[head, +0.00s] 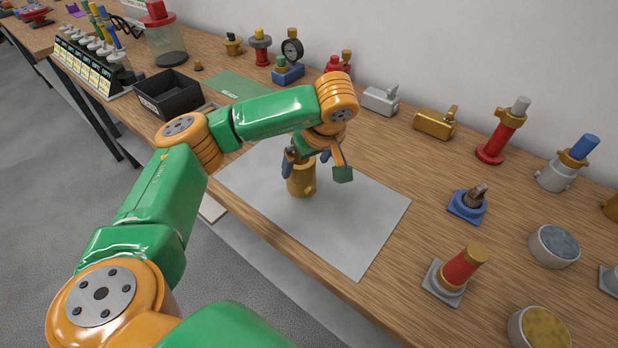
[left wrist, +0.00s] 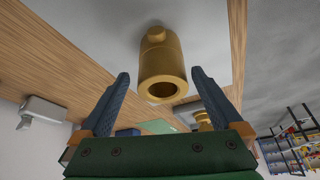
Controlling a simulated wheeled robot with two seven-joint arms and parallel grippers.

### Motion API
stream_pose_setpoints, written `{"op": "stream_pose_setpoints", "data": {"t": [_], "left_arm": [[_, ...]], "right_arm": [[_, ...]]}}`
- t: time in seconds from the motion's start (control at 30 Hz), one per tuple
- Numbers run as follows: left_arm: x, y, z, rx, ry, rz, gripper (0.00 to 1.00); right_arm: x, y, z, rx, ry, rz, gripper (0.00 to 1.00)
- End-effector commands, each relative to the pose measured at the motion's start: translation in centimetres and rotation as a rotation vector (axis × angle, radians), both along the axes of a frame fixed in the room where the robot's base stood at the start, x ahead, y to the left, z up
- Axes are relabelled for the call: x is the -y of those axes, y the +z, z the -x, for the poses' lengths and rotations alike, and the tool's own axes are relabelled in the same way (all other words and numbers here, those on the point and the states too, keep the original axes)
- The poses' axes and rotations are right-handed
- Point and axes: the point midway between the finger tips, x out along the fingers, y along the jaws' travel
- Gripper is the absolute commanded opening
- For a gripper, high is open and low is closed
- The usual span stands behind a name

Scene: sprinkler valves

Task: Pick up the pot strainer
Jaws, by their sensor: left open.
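The pot strainer, which I take to be the brass cylinder (head: 301,182) with a short round side stub, stands on the grey mat (head: 368,222). In the left wrist view the pot strainer (left wrist: 162,68) shows its open round end, with the stub farther along its side. My left gripper (head: 305,163) is at its upper end and hides part of it in the head view. In the left wrist view the dark blue fingers of my left gripper (left wrist: 160,78) are spread, one on each side of the brass body, with gaps visible. My right gripper is not in view.
A black open bin (head: 168,96) and a green mat (head: 238,86) lie behind my arm. To the right stand a red valve with a brass cap (head: 461,268), a blue-based fitting (head: 468,204) and a round tub (head: 553,246). The mat's right part is clear.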

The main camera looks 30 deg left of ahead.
Motion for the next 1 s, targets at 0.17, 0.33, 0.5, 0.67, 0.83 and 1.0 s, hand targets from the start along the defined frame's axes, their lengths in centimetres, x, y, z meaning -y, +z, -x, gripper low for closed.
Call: {"op": "stream_pose_setpoints", "data": {"t": [0.17,0.33,0.5,0.67,0.83,1.0], "left_arm": [[-1.0,-2.9,-0.2,-0.002,0.003,0.001,1.00],[-1.1,-3.6,-0.4,0.002,0.001,0.002,1.00],[-1.1,-3.5,-0.4,0.003,0.001,0.002,0.78],[-1.1,-3.5,-0.4,0.004,0.000,0.003,0.35],[-1.1,-3.5,-0.4,0.004,0.000,0.003,0.00],[-1.1,-3.4,-0.4,0.005,0.000,0.002,0.00]], "right_arm": [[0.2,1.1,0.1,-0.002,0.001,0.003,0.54],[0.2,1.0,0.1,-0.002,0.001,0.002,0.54],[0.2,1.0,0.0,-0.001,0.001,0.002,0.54],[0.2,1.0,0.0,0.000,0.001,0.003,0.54],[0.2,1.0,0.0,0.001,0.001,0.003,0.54],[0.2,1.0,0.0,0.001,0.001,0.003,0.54]]}}
